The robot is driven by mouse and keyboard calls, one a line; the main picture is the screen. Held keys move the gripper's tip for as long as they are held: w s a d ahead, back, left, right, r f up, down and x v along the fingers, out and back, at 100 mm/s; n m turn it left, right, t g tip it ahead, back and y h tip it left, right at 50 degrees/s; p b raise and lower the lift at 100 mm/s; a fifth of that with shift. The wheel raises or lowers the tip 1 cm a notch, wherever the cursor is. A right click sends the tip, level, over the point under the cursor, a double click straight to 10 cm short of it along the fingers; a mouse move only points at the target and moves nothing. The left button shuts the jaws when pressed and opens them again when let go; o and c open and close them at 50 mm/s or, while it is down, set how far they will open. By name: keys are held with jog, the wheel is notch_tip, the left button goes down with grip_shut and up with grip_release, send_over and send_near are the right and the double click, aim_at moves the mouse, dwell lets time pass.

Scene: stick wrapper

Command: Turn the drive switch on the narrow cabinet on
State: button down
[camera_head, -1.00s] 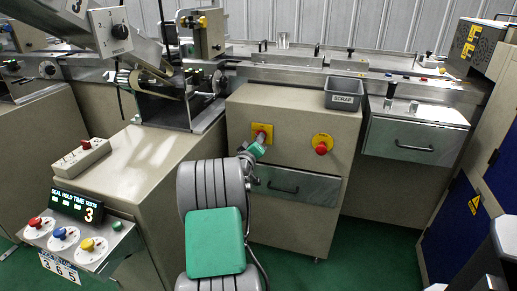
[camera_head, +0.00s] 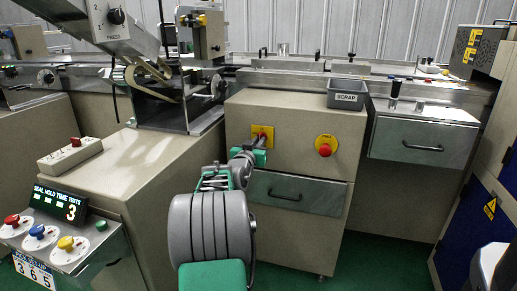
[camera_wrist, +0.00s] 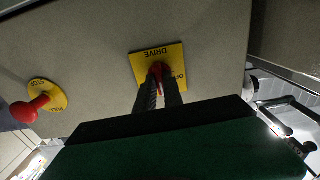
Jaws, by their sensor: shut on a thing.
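The narrow cabinet (camera_head: 300,230) stands mid-picture in the head view. Its drive switch has a yellow plate (camera_head: 267,131), mostly uncovered; my gripper (camera_head: 260,142) is in front of the plate's lower part. In the wrist view the plate (camera_wrist: 171,56) reads DRIVE upside down, with what looks like OFF at its right edge. The red knob (camera_wrist: 155,71) shows between the two dark fingers of my gripper (camera_wrist: 158,88), which are shut on it. The fingers hide most of the knob, so its exact angle is hard to tell.
A red pull knob (camera_head: 325,149) on a round yellow plate is right of the switch. A drawer (camera_head: 300,194) with a handle is just below. A grey SCRAP bin (camera_head: 348,93) stands on top. A control panel (camera_head: 62,245) with coloured knobs is at left.

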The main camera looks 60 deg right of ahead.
dwell(0.5)
jog(key=c, duration=1.5)
grip_release()
jog(key=shift+o, duration=0.2)
jog(key=s+a+p, duration=0.1)
jog(key=a, duration=0.6)
jog(key=shift+s+a+p, duration=0.15)
jog(key=shift+a+p, duration=0.15)
jog(key=shift+a, duration=0.05)
